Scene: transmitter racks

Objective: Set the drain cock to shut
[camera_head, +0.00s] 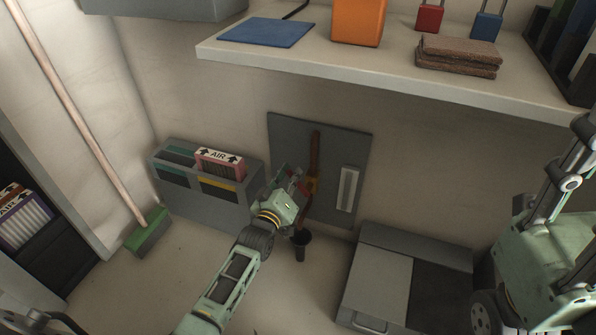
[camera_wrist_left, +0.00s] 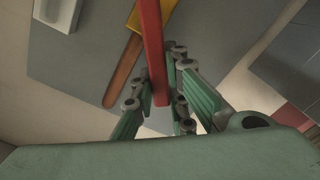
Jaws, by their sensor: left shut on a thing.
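The drain cock sits on a copper-brown pipe (camera_head: 315,150) on a grey wall plate (camera_head: 288,135). Its yellow-orange body (camera_wrist_left: 142,14) and red lever (camera_wrist_left: 153,55) show in the left wrist view, where the lever lies at a slant to the pipe (camera_wrist_left: 122,75). My left gripper (camera_head: 299,184) is at the cock; in the left wrist view its fingers (camera_wrist_left: 160,88) are shut around the lever's end part. In the head view the gripper hides most of the lever. Part of my right arm shows at the right edge; its gripper is not seen.
A black cup-like drain (camera_head: 300,246) stands below the pipe. A grey filter box (camera_head: 205,205) is left, a grey chest (camera_head: 375,285) right. A shelf (camera_head: 400,75) with padlocks and cloth juts out above. A broom (camera_head: 148,232) leans at left.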

